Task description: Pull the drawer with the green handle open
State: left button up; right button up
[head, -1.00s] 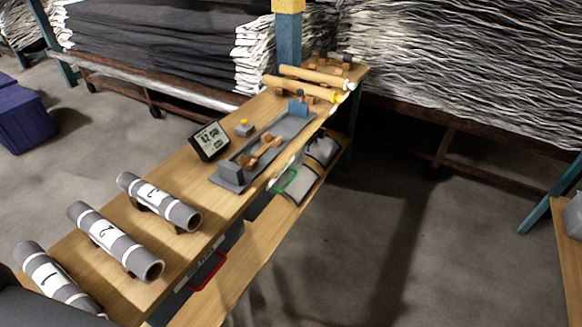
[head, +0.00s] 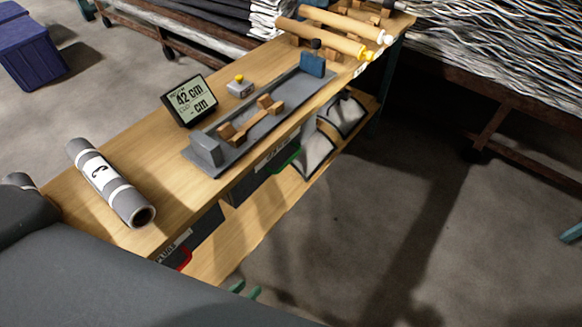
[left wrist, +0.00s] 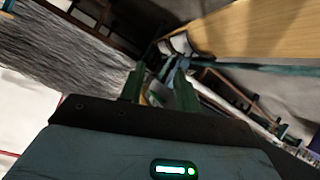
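The drawer with the green handle (head: 285,161) hangs under the front edge of the workbench. Its dark front (head: 250,183) carries a white label and looks flush under the bench top. In the head view, the green fingertips of my left gripper (head: 246,290) show at the bottom, past my dark arm, below and to the left of the handle and apart from it. In the left wrist view, the two green fingers (left wrist: 158,92) stand apart with nothing held between them. The handle cannot be made out there. My right gripper is in neither view.
A drawer with a red handle (head: 184,259) lies left of the green one. The bench top (head: 165,185) carries a grey roll (head: 108,183), a display (head: 189,100) and a grey fixture (head: 270,115). A lower shelf holds grey-white bundles (head: 316,152). Floor (head: 400,220) at right is clear.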

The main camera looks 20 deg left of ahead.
pick_arm(q)
jog(key=w+r+n+t+y+b, duration=0.1)
jog(key=w+n+t+b, duration=0.2)
jog(key=w, duration=0.8)
jog(key=w+a+r+n+t+y+b, duration=0.1)
jog(key=w+r+n+t+b, duration=0.1)
jog(key=w+b, duration=0.5)
jog(key=w+r+n+t+y+b, duration=0.1)
jog(key=w+n+t+b, duration=0.3)
jog(key=w, duration=1.2)
jog(key=shift+w+a+r+n+y+b, duration=0.1)
jog(key=shift+a+r+n+y+b, duration=0.2)
jog(key=shift+r+n+b, duration=0.35)
jog(key=shift+f+n, duration=0.15)
jog(key=shift+n, duration=0.1)
jog(key=shift+c, duration=0.2)
grip_shut()
